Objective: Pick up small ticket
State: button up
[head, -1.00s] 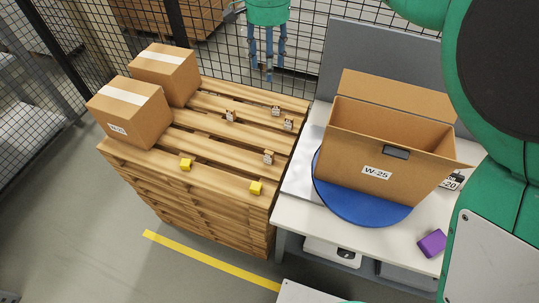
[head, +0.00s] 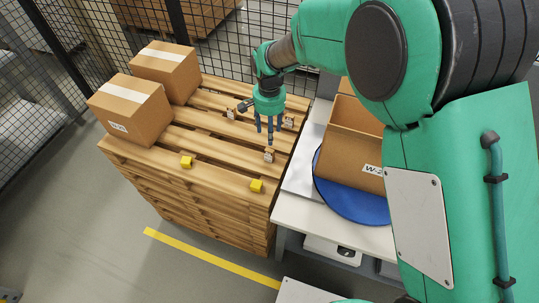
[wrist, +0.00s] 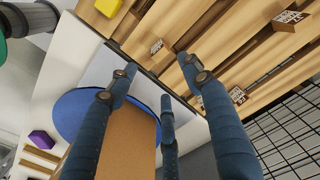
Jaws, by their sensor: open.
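Several small brown pieces with white printed labels, like small tickets, stand on the wooden pallet (head: 185,135). In the head view one ticket (head: 268,156) is at the front right, another (head: 231,114) at the middle back, and a third (head: 289,121) at the right, partly behind my fingers. The wrist view shows tickets at its top (wrist: 157,46), upper right (wrist: 290,18) and right (wrist: 237,94). My gripper (head: 269,132), with blue fingers, is open and empty above the pallet's right part. The front-right ticket is just below its fingertips in the head view; I cannot tell the gap.
Two closed cartons (head: 130,110) stand on the pallet's left, and two yellow blocks (head: 186,162) (head: 256,186) near its front edge. An open carton (head: 350,150) sits on a blue disc (head: 350,205) on the white table, partly hidden by my arm. A mesh fence (head: 225,45) stands behind.

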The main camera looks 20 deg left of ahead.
aim_at(269, 150)
jog(key=shift+f+b, duration=0.55)
jog(key=shift+f, duration=3.7)
jog(key=shift+f+b, duration=0.45)
jog(key=shift+f, duration=2.2)
jog(key=shift+c, duration=0.3)
jog(key=c, duration=1)
